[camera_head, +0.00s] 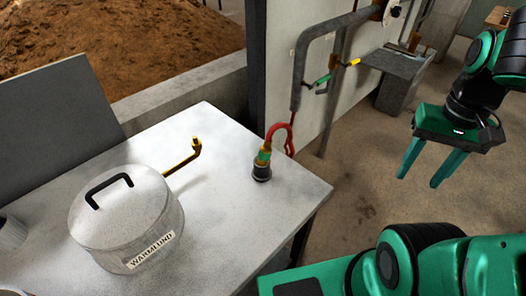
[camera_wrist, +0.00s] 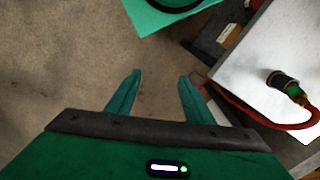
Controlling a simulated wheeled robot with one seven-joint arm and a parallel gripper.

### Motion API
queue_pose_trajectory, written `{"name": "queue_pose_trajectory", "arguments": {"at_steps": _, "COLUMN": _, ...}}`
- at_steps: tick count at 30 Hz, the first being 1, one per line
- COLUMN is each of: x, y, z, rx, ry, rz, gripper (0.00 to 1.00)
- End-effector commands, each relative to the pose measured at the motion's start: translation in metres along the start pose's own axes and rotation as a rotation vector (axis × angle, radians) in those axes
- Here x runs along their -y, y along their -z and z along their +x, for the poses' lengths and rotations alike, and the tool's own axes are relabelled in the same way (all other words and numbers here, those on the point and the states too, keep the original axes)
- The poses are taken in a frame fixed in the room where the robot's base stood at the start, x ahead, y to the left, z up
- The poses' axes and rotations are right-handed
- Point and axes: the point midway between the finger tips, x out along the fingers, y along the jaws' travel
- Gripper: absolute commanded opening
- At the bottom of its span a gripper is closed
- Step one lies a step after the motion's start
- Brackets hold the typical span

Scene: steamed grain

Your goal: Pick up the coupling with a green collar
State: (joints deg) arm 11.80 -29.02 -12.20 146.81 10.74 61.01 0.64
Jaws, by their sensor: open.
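The coupling with a green collar (camera_head: 262,165) stands upright near the right edge of the white table. Its lower body is dark, with the green collar and a yellowish part above, and a red hose (camera_head: 281,131) curves from its top. In the wrist view the coupling (camera_wrist: 285,84) shows at the right, with the red hose running below it. My gripper (camera_head: 418,181) is open and empty, over the floor to the right of the table and well apart from the coupling. Its two fingers (camera_wrist: 160,78) show bare floor between them in the wrist view.
A lidded grey pot (camera_head: 127,222) labelled WARMLUND stands on the table (camera_head: 225,215). Behind, a wall (camera_head: 335,110) carries a thick grey pipe (camera_head: 299,75) and small green and yellow fittings.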

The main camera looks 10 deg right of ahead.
Motion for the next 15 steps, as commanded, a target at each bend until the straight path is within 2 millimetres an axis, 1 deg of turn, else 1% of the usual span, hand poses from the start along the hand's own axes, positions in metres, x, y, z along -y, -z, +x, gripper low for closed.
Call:
{"name": "queue_pose_trajectory", "arguments": {"at_steps": 2, "x": 0.009, "y": 0.011, "z": -0.004, "rx": -0.001, "ry": -0.003, "rz": 0.016, "gripper": 0.47}}
{"name": "queue_pose_trajectory", "arguments": {"at_steps": 5, "x": 0.034, "y": 0.029, "z": -0.011, "rx": 0.002, "ry": -0.011, "rz": 0.065, "gripper": 0.47}}
{"name": "queue_pose_trajectory", "arguments": {"at_steps": 8, "x": 0.072, "y": 0.048, "z": -0.019, "rx": 0.002, "ry": -0.018, "rz": 0.135, "gripper": 0.47}}
{"name": "queue_pose_trajectory", "arguments": {"at_steps": 9, "x": 0.089, "y": 0.054, "z": -0.022, "rx": 0.001, "ry": -0.02, "rz": 0.165, "gripper": 0.47}}
{"name": "queue_pose_trajectory", "arguments": {"at_steps": 11, "x": 0.116, "y": 0.061, "z": -0.025, "rx": 0.001, "ry": -0.024, "rz": 0.208, "gripper": 0.47}}
{"name": "queue_pose_trajectory", "arguments": {"at_steps": 12, "x": 0.134, "y": 0.066, "z": -0.027, "rx": 0.0, "ry": -0.026, "rz": 0.238, "gripper": 0.47}}
{"name": "queue_pose_trajectory", "arguments": {"at_steps": 14, "x": 0.163, "y": 0.069, "z": -0.029, "rx": 0.0, "ry": -0.028, "rz": 0.282, "gripper": 0.47}}
{"name": "queue_pose_trajectory", "arguments": {"at_steps": 15, "x": 0.183, "y": 0.07, "z": -0.03, "rx": -0.001, "ry": -0.03, "rz": 0.311, "gripper": 0.47}}
